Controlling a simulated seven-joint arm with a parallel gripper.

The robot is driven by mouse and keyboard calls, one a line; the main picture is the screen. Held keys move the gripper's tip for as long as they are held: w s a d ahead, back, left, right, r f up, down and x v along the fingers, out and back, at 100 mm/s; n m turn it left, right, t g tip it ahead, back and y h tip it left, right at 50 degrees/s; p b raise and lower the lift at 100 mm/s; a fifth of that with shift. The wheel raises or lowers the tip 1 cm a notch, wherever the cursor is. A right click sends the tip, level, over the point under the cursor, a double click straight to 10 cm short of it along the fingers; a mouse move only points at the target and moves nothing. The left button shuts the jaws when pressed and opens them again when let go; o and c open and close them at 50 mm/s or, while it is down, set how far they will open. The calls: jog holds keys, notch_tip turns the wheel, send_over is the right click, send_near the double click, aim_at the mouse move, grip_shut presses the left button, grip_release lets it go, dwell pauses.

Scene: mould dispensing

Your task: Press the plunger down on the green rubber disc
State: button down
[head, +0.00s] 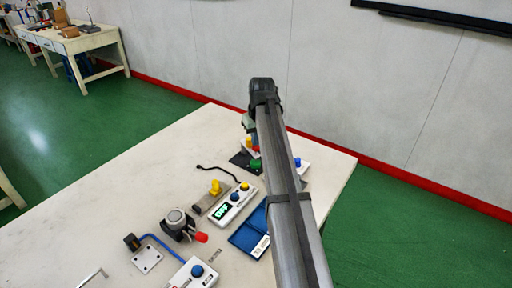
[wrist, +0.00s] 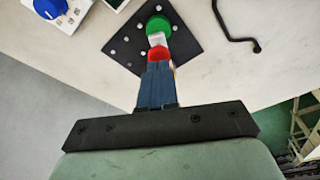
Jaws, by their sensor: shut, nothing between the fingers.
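The green rubber disc (wrist: 158,26) sits on a black square plate (wrist: 125,45) with several bolt heads. The disc also shows in the head view (head: 255,163), beside my arm. In the wrist view, a red piece (wrist: 158,54) and a small pale block (wrist: 157,40) line up between my fingertips and the disc; they look like the plunger, but I cannot tell surely. My gripper (wrist: 158,68) is shut, its blue fingers together, pointing at the red piece. I cannot tell whether fingers and red piece touch, or whether the pale block touches the disc. My arm hides part of this area.
A white box with a green display (head: 222,210), a yellow-topped device (head: 215,188), a blue tray (head: 247,236) and a round grey device with a red handle (head: 178,222) stand nearby. A black cable (head: 215,170) lies behind them. The table's left side (head: 110,200) is clear.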

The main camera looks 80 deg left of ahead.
jog(key=shift+f, duration=0.9)
notch_tip(320, 180, up, 11)
jog(key=shift+r, duration=0.2)
dwell(1.6)
dwell(0.4)
